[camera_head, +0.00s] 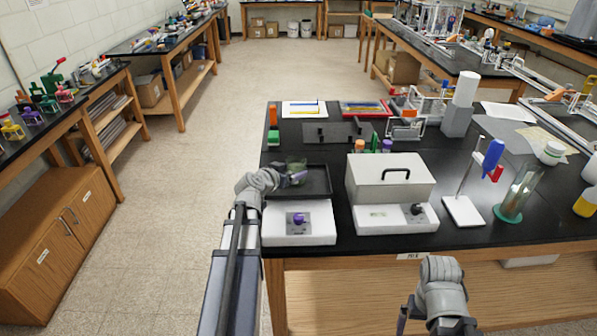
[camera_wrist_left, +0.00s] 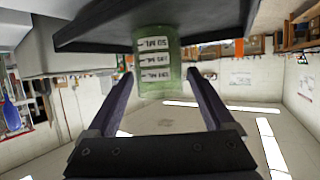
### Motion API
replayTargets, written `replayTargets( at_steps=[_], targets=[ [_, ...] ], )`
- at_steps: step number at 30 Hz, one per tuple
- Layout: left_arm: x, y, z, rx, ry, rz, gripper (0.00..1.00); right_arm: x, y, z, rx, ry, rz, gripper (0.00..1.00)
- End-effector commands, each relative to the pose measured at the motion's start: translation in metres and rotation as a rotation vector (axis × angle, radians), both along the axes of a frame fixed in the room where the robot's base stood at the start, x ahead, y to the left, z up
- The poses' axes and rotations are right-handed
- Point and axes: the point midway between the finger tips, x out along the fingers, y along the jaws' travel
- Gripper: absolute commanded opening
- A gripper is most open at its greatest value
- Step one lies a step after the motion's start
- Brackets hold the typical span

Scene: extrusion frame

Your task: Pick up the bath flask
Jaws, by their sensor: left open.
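The bath flask (camera_head: 296,166) is a clear, greenish glass vessel at the dark basin of a white water bath (camera_head: 300,222) on the near left of the black bench. In the left wrist view the picture is turned over, and the flask (camera_wrist_left: 163,62) shows white volume labels, with its other end hidden against the dark basin. My left gripper (camera_head: 293,179) is at the flask, open, with one finger on either side of it in the wrist view; a gap shows beside the glass. Only part of my right arm shows at the bottom of the head view; its fingers are not visible.
Further right are a stand with a blue item (camera_head: 492,157) and a glass cylinder (camera_head: 517,195). Small coloured bottles (camera_head: 374,144) and a dark plate (camera_head: 337,132) lie behind.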

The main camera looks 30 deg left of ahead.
Motion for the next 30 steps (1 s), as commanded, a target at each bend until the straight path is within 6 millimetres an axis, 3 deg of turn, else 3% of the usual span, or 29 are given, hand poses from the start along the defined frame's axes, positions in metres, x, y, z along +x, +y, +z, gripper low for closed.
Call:
replayTargets(
  at_steps=[4, 14, 22, 30],
  targets=[
    [0.017, 0.001, -0.01, 0.001, 0.0, -0.001, 0.86, 0.0, 0.0, -0.01, 0.0, 0.0, 0.0, 1.0],
    [0.029, 0.0, -0.02, -0.001, 0.0, -0.002, 0.86, 0.0, 0.0, -0.02, 0.0, 0.0, 0.0, 1.0],
    [0.062, 0.001, -0.039, -0.001, 0.0, -0.002, 0.86, 0.0, 0.0, -0.039, 0.0, 0.0, 0.0, 1.0],
    [0.063, 0.0, -0.038, 0.0, 0.0, 0.0, 0.85, 0.0, 0.0, -0.038, 0.0, 0.0, 0.0, 1.0]
  ],
)
